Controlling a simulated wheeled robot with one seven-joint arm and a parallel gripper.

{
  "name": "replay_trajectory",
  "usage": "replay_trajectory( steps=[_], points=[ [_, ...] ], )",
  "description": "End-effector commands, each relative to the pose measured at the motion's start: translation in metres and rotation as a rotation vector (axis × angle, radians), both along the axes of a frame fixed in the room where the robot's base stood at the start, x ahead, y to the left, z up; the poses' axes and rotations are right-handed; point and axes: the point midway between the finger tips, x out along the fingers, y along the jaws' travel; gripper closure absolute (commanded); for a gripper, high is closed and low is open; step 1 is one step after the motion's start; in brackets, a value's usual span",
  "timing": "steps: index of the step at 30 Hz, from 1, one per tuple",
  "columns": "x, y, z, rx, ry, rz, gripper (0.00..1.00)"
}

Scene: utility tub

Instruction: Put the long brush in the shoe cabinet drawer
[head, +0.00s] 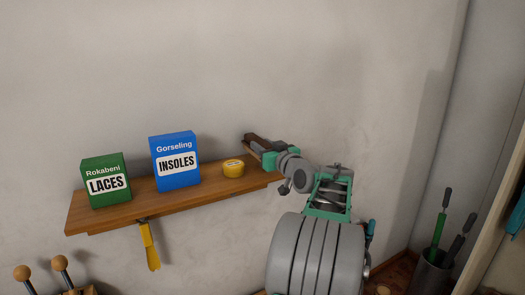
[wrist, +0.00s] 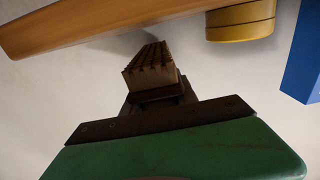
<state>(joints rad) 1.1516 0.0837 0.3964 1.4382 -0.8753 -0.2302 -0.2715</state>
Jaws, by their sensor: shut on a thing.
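My gripper (head: 264,149) is at the right end of the wall shelf, its jaws shut on a dark brown, elongated thing (head: 251,138), which I take for the long brush. In the wrist view, my gripper (wrist: 156,94) has this long brush (wrist: 151,60) pointing away from the palm, its top in lengthwise ridges and its near end tan. Its far end is foreshortened, and the grip itself is partly hidden. I cannot tell if it touches the shelf. No shoe cabinet drawer can be made out.
The wooden shelf (head: 150,203) holds a green laces box (head: 106,180), a blue insoles box (head: 175,160) and a yellow tin (head: 233,168). A yellow-handled tool (head: 149,246) hangs below it. A bin (head: 431,273) with handled items stands lower right. The wall above is clear.

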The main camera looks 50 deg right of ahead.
Motion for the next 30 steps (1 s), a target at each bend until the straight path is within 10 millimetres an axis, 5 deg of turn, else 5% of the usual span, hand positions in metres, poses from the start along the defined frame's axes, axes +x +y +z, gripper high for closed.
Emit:
replay_trajectory(
  steps=[4, 14, 15, 23, 30],
  points=[
    [0.0, 0.001, -0.025, 0.005, 0.003, 0.0, 1.0],
    [-0.001, 0.001, -0.03, 0.002, 0.002, 0.0, 1.0],
    [-0.001, 0.001, -0.03, 0.003, 0.001, 0.0, 0.65],
    [-0.001, 0.001, -0.029, 0.003, 0.001, 0.0, 0.44],
    [-0.001, 0.001, -0.028, 0.003, 0.001, 0.0, 0.44]
  ],
)
